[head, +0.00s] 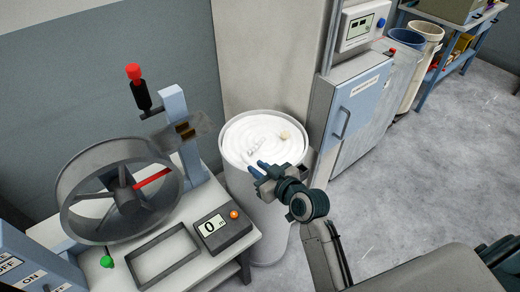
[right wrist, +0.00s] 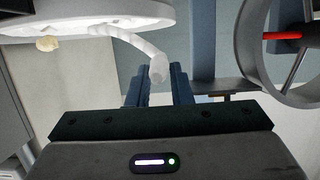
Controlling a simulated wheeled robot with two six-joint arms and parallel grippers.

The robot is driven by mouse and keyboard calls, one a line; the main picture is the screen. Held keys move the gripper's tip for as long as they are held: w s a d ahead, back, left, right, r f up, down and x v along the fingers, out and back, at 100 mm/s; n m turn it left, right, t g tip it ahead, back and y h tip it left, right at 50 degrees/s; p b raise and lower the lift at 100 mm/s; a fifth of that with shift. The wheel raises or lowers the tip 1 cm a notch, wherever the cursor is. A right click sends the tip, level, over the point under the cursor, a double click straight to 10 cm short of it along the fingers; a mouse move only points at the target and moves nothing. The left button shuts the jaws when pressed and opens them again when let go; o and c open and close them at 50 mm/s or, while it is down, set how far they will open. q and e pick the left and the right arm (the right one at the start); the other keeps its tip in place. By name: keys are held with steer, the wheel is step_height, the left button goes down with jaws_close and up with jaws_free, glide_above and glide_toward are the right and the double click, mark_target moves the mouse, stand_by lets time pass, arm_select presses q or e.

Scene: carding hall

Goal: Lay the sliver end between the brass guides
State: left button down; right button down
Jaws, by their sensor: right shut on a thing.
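The white sliver lies coiled in a tall pale can (head: 262,215). Its loose end (right wrist: 157,66) rises from the coil and hangs between the blue fingers of my right gripper (right wrist: 158,82) in the right wrist view. In the head view my right gripper (head: 258,167) is over the can's near rim, shut on the sliver. The brass guides (head: 184,128) sit on a blue post left of the can, apart from my gripper. A clear or grey plate partly covers them. My left gripper is out of view.
A large grey wheel (head: 75,208) with a red spoke stands on the bench left of the can. A counter box reading 0 (head: 221,231) and an empty grey frame (head: 165,257) lie in front. A pale tan lump (head: 285,134) rests on the coil. A cabinet (head: 352,112) stands right.

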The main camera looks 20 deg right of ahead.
steer(key=b, duration=0.3)
glide_above(259, 157)
steer(key=shift+f, duration=0.7)
step_height(259, 157, down, 3)
steer(key=b, duration=0.3)
steer(key=shift+f+b, duration=0.1)
steer(key=shift+b, duration=0.25)
steer(key=shift+f, duration=0.1)
steer(key=shift+s, duration=0.1)
steer(key=c, duration=1.5)
jaws_free()
steer(key=shift+o, duration=1)
